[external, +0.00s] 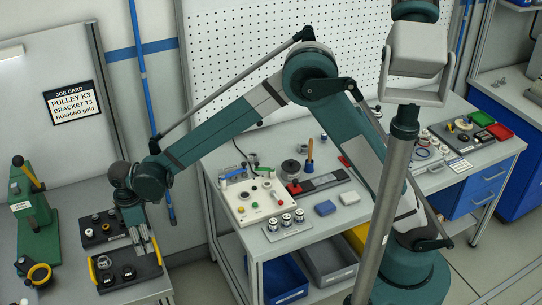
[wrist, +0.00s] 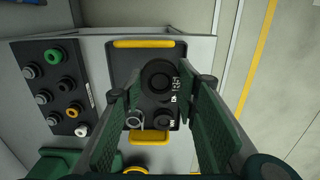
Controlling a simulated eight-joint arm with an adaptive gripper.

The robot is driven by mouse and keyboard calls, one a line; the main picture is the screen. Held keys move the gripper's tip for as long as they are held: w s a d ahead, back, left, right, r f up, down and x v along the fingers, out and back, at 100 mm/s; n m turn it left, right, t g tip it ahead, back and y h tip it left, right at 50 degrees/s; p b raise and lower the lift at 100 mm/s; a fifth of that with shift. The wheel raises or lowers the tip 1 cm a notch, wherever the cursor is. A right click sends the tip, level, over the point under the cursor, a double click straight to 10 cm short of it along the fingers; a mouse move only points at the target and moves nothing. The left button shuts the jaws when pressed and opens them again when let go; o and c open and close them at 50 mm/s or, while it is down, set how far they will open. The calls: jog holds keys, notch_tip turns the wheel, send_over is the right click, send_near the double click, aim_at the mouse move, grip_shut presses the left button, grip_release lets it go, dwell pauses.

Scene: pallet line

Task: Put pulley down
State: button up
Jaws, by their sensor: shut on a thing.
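My gripper (wrist: 159,76) is shut on the pulley (wrist: 158,80), a dark round part between its green-padded fingertips in the wrist view. The pulley is over the black pallet (wrist: 122,58), which has a yellow handle at each end. I cannot tell whether the pulley touches the pallet. A grey ring-like part (wrist: 135,121) and a dark round part (wrist: 163,116) sit on the pallet near the lower handle. In the external view my gripper (external: 141,243) points down over the pallet (external: 135,281) at the lower left; the pulley cannot be made out there.
A black parts plate (wrist: 50,68) with several rings and round parts lies left of the pallet. A green press (external: 30,215) and a yellow ring-shaped item (external: 38,273) stand at the far left. A job card (external: 74,102) on the wall lists PULLEY K3, BRACKET T3, BUSHING gold.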

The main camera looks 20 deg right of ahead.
jog(key=w+d+m, duration=0.7)
jog(key=w+d, duration=2.5)
jog(key=d, duration=0.1)
jog(key=w+d+m, duration=0.1)
jog(key=w+d, duration=0.2)
jog(key=d, duration=0.4)
jog(key=w+d+m, duration=0.1)
jog(key=w+d, duration=0.3)
jog(key=d, duration=0.3)
jog(key=w+d+r+m, duration=0.1)
jog(key=w+d+m, duration=0.1)
jog(key=d, duration=1.3)
jog(key=w+d+m, duration=0.3)
jog(key=d, duration=1.3)
jog(key=s+d+m, duration=0.2)
jog(key=s+d, duration=0.1)
jog(key=d, duration=1.1)
jog(key=s+d+m, duration=0.1)
jog(key=s+d, duration=0.2)
jog(key=d, duration=1.2)
jog(key=shift+r+m, duration=0.4)
jog(key=shift+r, duration=0.05)
jog(key=shift+f, duration=0.1)
jog(key=shift+f, duration=3.05)
jog(key=shift+f, duration=0.1)
